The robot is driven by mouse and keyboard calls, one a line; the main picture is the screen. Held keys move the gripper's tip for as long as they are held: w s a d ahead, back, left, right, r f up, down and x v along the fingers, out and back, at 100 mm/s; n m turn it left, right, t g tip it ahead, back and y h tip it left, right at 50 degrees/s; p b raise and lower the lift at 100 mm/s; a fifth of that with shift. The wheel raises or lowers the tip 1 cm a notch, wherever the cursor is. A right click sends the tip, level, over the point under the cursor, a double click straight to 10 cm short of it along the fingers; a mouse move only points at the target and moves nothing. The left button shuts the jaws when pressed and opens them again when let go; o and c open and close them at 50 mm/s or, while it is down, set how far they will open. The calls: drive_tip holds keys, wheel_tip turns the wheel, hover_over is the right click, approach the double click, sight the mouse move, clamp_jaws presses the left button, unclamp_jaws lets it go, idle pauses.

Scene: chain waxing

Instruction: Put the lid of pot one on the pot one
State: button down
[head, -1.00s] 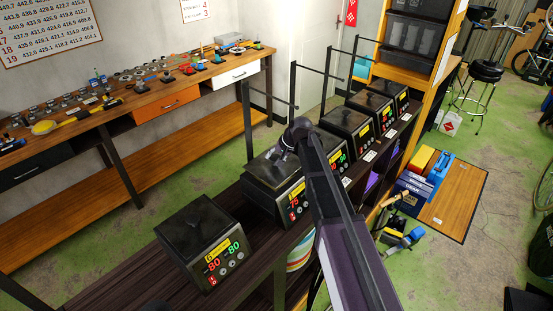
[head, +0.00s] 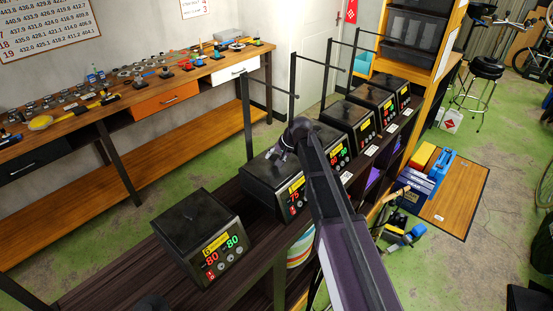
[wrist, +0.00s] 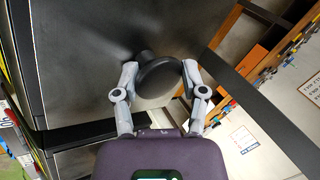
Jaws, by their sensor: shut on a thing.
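My gripper (head: 285,148) is over the second-nearest dark box-shaped pot (head: 262,185) in the row. In the wrist view both fingers (wrist: 158,85) are shut on a round black knob (wrist: 158,76), which I take to be a lid's knob. A dark flat surface (wrist: 85,45) shows behind it. I cannot tell whether the held lid is touching the pot or apart from it. The nearest pot (head: 195,225) has a flat dark top and a lit display. I cannot read which pot is pot one.
The pots stand in a row on a dark shelf (head: 110,285), with thin black posts (head: 247,120) behind them. More pots (head: 348,112) stand farther back. A workbench with tools (head: 120,95) is along the wall. A blue crate (head: 416,187) is on the floor at right.

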drive_tip(key=shift+c, duration=0.4)
unclamp_jaws()
drive_tip(key=shift+s, duration=0.1)
idle(0.3)
